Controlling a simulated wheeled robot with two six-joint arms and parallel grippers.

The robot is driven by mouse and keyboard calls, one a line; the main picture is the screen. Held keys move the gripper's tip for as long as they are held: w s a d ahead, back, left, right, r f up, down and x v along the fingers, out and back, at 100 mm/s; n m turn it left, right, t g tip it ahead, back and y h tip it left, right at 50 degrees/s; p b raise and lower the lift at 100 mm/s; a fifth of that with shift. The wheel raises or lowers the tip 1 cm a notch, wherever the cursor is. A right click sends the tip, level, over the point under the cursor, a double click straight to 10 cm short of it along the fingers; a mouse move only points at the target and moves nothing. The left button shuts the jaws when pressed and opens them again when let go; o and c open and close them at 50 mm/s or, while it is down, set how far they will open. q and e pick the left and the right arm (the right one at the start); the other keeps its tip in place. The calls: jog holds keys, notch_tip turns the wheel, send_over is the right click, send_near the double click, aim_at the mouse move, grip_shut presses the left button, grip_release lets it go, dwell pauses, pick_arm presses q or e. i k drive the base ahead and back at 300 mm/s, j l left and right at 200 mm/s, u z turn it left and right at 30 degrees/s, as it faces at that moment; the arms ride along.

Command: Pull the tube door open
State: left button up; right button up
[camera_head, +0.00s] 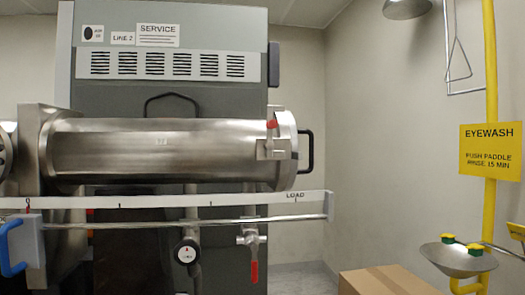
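The tube (150,157) is a large horizontal steel cylinder across the left and middle of the head view. Its door (287,150) is a pale round plate at the tube's right end, seen nearly edge-on. It sits against the tube end and looks closed. A black handle (309,150) sticks out to the right of the door. A steel latch (272,148) with a red tip (271,125) is at the tube's rim beside the door. Neither of my grippers shows in this view.
A white rail (160,201) marked LOAD runs below the tube, with a blue-handled block (28,240) at its left. A red-levered valve (253,255) hangs below. A cardboard box (388,280) and eyewash basin (458,260) stand right. Space right of the door looks clear.

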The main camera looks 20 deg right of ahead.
aim_at(297, 156)
jog(key=i+l, duration=0.1)
jog(key=l, duration=1.15)
jog(key=i+l, duration=0.15)
jog(key=l, duration=0.45)
jog(key=u, duration=0.05)
